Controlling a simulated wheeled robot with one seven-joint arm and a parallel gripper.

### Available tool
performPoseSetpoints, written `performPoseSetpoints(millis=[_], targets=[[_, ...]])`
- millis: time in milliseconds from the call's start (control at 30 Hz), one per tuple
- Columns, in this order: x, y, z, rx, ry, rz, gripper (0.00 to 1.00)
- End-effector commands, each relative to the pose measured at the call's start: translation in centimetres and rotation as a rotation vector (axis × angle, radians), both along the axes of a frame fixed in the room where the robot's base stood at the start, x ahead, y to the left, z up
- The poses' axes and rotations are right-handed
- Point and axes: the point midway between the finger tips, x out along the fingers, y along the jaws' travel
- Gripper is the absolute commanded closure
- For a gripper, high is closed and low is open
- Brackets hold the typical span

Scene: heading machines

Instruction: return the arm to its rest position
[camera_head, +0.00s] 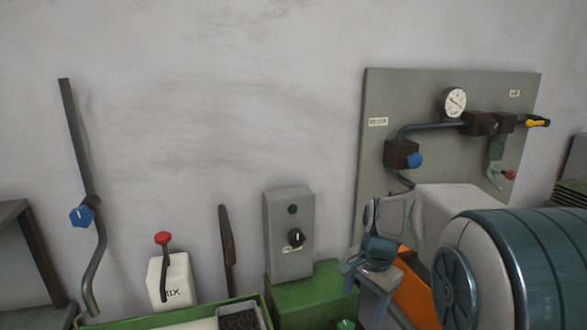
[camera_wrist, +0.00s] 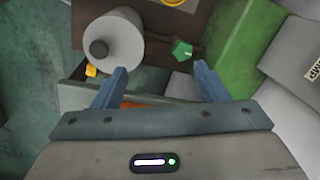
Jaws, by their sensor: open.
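My gripper (camera_head: 364,301) is in the lower right of the head view, in front of a green block, with its fingers pointing down. In the wrist view its two blue fingers (camera_wrist: 160,72) are spread wide apart with nothing held between them. Beyond them are a pale cylinder (camera_wrist: 112,42) with a dark end and a small green knob (camera_wrist: 182,50). I cannot tell how far the fingertips are from these. A large teal and white rounded body (camera_head: 510,268) fills the lower right of the head view and may be part of my arm.
A grey panel (camera_head: 400,90) with a gauge (camera_head: 453,102) and valves is behind on the right. A grey control box (camera_head: 290,225) stands on the green block (camera_head: 305,300). A red-knobbed lever (camera_head: 163,240) and a blue-knobbed pipe (camera_head: 82,215) stand left. The upper wall is bare.

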Motion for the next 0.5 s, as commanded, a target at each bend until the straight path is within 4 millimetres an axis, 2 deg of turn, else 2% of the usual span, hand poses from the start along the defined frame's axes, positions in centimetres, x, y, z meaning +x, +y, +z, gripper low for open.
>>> performPoseSetpoints(millis=[33,233,500], targets=[[-1.7,0.0,0.8,0.001,-0.023,0.062,0.33],[-7.7,0.3,2.4,-0.033,-0.099,0.333,0.33],[-15.2,0.6,2.4,-0.141,-0.182,0.679,0.33]])
